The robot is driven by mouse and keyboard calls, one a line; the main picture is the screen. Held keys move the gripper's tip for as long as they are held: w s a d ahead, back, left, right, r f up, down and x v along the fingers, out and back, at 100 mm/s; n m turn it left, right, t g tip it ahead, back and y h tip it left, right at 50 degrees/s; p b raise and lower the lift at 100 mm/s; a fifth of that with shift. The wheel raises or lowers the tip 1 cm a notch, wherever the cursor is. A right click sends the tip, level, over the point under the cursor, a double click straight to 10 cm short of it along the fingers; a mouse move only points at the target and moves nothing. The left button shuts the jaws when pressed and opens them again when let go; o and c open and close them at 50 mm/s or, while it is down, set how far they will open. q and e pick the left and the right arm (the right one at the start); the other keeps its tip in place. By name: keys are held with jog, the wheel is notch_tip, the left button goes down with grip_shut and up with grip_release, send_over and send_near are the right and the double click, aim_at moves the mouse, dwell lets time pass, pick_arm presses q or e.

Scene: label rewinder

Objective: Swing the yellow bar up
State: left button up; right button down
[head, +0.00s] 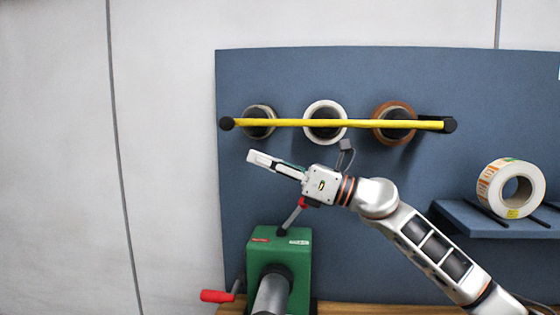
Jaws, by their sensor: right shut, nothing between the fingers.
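The yellow bar (300,123) lies nearly level across the blue panel. It has a black knob at its left end and a black mount at its right end. It passes in front of a grey-white roll (259,111), a white roll (325,107) and a brown roll (394,107). My right gripper (250,157) is shut and empty, pointing left, a little below the left part of the bar and apart from it. My left gripper is not in view.
A green machine (280,258) with red-tipped handles stands below my right gripper. A blue shelf (480,221) at the right holds a large label roll (496,190). The panel (330,70) above the bar is clear.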

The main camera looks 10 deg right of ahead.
jog(key=w+a+r, duration=0.1)
jog(key=r, duration=0.1)
jog(key=w+a+r+p, duration=0.1)
jog(key=a+r, duration=0.1)
jog(key=shift+w+a+p, duration=0.2)
jog(key=shift+a+p, duration=0.1)
jog(key=shift+r, duration=0.15)
